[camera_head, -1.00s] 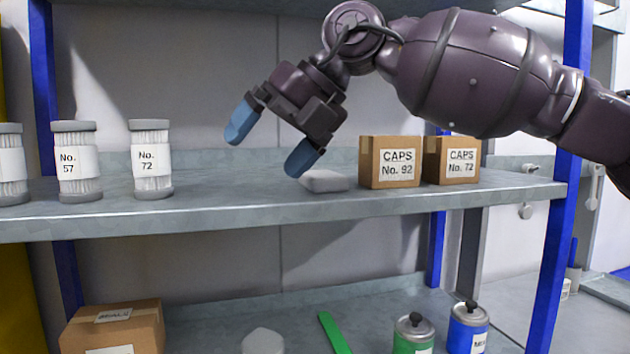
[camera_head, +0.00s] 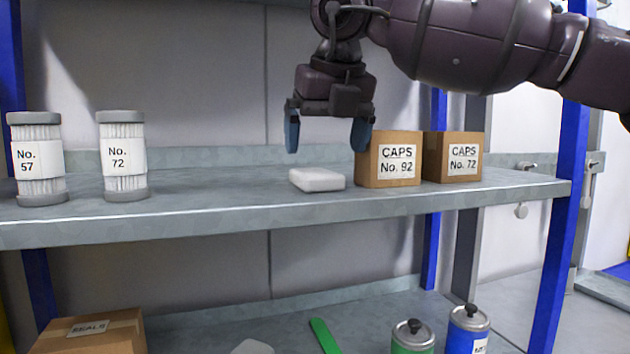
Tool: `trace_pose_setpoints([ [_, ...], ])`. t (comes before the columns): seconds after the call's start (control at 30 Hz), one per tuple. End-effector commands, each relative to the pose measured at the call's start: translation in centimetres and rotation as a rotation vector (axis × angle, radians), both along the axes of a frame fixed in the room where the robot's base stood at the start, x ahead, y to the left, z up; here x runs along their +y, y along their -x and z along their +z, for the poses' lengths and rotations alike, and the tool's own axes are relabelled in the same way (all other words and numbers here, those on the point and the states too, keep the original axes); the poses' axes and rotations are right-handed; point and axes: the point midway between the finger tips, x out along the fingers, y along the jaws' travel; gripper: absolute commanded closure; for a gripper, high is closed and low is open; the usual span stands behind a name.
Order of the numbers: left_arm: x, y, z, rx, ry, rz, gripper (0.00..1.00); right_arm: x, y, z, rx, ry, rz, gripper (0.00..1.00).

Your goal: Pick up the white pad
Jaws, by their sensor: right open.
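The white pad (camera_head: 317,180) is a small, flat, rounded block lying on the upper grey shelf (camera_head: 220,207), just left of the CAPS No. 92 box. My right gripper (camera_head: 328,143) is open and empty above the pad. Its two blue fingertips point down, one on each side of the pad as seen from here, with a gap between them and the pad. The right fingertip overlaps the edge of the CAPS No. 92 box in the picture; I cannot tell if they touch. My left gripper is not in view.
The CAPS No. 92 box (camera_head: 389,160) stands close to the pad's right, with the CAPS No. 72 box (camera_head: 453,158) beside it. Filter cartridges No. 72 (camera_head: 124,157) and No. 57 (camera_head: 37,160) stand at the left. The shelf between cartridges and pad is clear. A blue post (camera_head: 556,210) bounds the right.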

Motion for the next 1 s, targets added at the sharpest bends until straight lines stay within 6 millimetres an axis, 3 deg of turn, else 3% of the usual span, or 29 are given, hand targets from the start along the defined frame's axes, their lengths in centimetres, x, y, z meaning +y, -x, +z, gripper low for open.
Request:
trace_pose_setpoints([
  [0.5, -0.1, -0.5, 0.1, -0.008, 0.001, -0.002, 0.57, 1.5, -2.0, -4.5, 0.001, 0.000, 0.000, 0.06],
  [1.0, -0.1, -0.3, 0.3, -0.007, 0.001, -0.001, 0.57, 1.5, -2.0, -4.6, 0.000, -0.001, 0.000, 0.06],
])
